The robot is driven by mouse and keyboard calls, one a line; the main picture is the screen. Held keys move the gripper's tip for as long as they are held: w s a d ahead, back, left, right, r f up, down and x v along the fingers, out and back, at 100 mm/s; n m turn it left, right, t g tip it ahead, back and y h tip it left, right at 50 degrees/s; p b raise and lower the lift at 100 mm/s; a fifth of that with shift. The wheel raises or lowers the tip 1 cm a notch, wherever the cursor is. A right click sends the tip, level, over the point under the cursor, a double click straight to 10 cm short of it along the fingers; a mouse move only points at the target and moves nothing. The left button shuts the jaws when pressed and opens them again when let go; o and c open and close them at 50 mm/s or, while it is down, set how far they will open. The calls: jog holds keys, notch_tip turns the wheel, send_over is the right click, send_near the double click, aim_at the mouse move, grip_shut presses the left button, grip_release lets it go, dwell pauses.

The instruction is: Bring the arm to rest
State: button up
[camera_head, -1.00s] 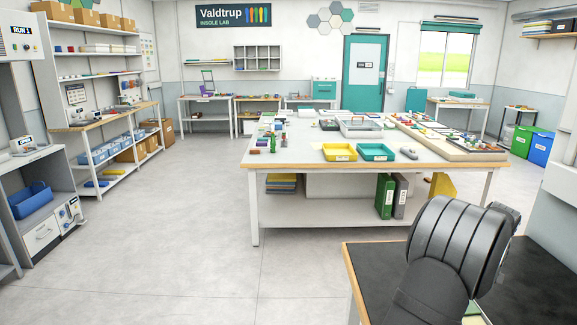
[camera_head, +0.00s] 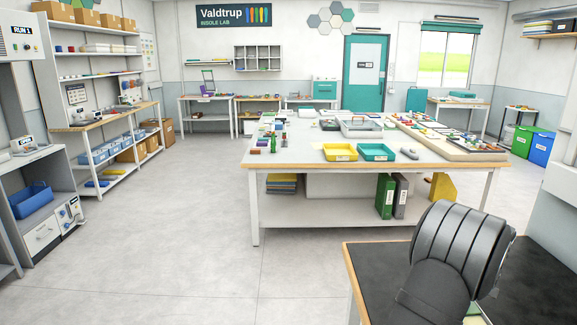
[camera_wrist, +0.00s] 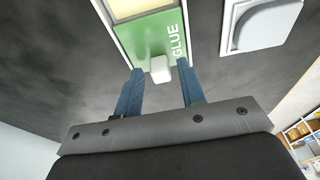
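My gripper (camera_wrist: 160,88) shows in the wrist view with its two blue fingers spread apart. A small white block-like part (camera_wrist: 160,69) shows between and beyond the fingertips, at the edge of a green panel marked GLUE (camera_wrist: 150,35). I cannot tell how far the fingers are from it, but nothing is visibly clamped. In the head view, part of my arm shows at the lower right above the black-topped bench (camera_head: 385,262); my gripper is hidden there.
A grey-white square tray or pad (camera_wrist: 262,22) lies right of the green panel. The large worktable (camera_head: 300,155) with a yellow tray (camera_head: 340,152), a teal tray (camera_head: 376,152) and several small parts stands beyond. The grey floor at left is clear.

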notch_tip(320, 180, up, 6)
jog(key=shift+f, duration=0.1)
notch_tip(320, 180, down, 7)
jog(key=shift+f, duration=0.1)
jog(key=s, duration=0.6)
jog(key=shift+s, duration=0.4)
jog(key=shift+w+r, duration=0.2)
jog(key=shift+r, duration=1.45)
